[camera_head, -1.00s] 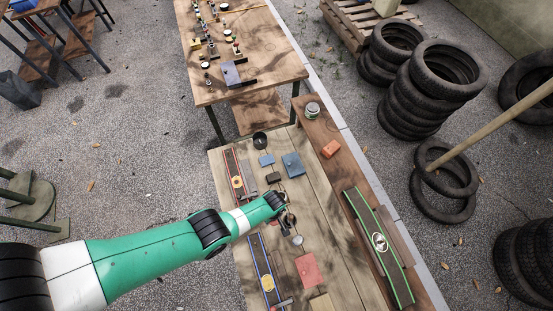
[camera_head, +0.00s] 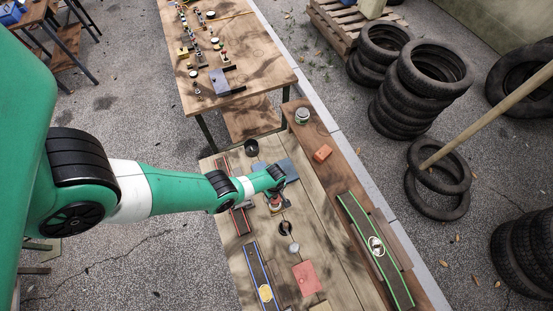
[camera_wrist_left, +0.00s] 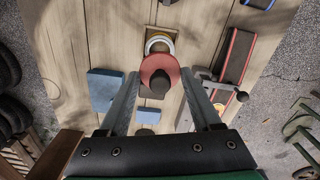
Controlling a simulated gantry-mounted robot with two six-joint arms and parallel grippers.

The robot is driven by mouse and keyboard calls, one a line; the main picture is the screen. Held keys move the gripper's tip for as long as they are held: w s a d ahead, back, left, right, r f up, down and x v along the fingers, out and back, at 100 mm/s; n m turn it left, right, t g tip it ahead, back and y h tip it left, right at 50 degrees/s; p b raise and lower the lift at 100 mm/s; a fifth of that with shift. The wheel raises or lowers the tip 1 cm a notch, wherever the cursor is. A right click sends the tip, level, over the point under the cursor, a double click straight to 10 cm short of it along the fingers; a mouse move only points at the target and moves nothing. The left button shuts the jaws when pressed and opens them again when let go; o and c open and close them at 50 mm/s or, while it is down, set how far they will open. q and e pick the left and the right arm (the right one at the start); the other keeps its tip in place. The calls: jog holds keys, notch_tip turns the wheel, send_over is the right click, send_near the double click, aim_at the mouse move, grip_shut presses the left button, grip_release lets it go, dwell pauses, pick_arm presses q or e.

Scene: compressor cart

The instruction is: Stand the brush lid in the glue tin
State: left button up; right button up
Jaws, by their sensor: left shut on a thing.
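My left gripper (camera_wrist_left: 160,90) is shut on a red disc with a dark knob, which looks like the brush lid (camera_wrist_left: 158,65). In the head view the left gripper (camera_head: 277,192) is over the bench, with a bit of red (camera_head: 275,203) just below it. Beyond the disc in the wrist view is a round thing with a white and yellowish rim (camera_wrist_left: 158,43); it may be the glue tin. The disc covers part of it, so I cannot tell whether they touch. Any brush under the disc is hidden. My right gripper is not in view.
Blue blocks (camera_wrist_left: 105,88) lie beside the gripper. A black cup (camera_head: 251,147), a red block (camera_head: 306,277) and a red-edged strip (camera_head: 239,221) are on the bench.

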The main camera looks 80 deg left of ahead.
pick_arm(q)
jog(key=shift+f+b, duration=4.05)
jog(key=shift+f, duration=0.15)
jog(key=shift+f+b, duration=0.5)
jog(key=shift+f, duration=0.05)
jog(key=o, duration=1.6)
jog(key=shift+c, duration=0.2)
jog(key=shift+r, duration=0.1)
notch_tip(320, 180, up, 7)
jog(key=p, duration=0.7)
